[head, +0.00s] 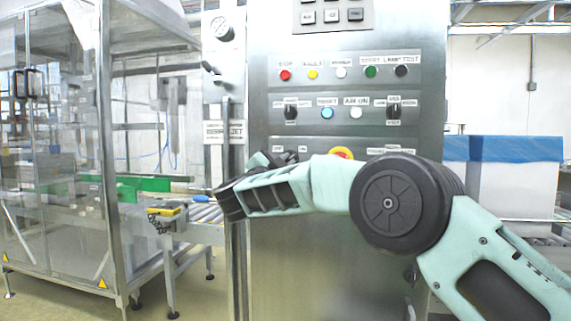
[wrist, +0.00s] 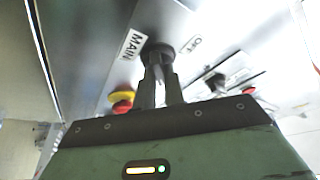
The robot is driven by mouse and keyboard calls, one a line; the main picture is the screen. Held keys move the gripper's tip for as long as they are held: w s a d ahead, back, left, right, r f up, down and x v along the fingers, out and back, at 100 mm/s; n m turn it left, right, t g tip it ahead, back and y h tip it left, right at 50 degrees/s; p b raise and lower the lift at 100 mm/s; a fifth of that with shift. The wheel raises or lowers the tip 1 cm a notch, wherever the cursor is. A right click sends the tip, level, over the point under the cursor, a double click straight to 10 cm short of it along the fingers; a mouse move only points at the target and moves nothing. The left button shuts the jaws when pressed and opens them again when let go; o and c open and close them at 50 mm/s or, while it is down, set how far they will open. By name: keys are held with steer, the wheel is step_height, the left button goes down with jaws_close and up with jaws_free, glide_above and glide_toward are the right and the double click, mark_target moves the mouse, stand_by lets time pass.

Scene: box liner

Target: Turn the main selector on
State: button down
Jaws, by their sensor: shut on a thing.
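The main selector is a black round knob (wrist: 158,50) in the wrist view, on the grey metal panel beside a white MAIN label (wrist: 132,45). An OFF label (wrist: 194,43) is on its other side. My gripper (wrist: 160,82) has its two dark fingers closed on the knob, with the tips against it. The fingers hide part of the knob, and I cannot tell which way its pointer faces. In the head view my arm covers most of the selector area, just under the OFF and ON labels (head: 303,149).
A red and yellow emergency stop (head: 341,153) is right of my gripper in the head view, partly behind my arm. Above are a row of coloured buttons (head: 370,71) and two more black selectors (head: 394,110). A conveyor and clear-walled machine (head: 60,150) stand left.

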stand_by(0.3)
steer(key=c, duration=1.5)
jaws_free()
steer(key=v, duration=1.7)
steer(key=shift+s+a+b, duration=0.2)
steer(key=shift+b, duration=0.2)
steer(key=shift+r, duration=0.1)
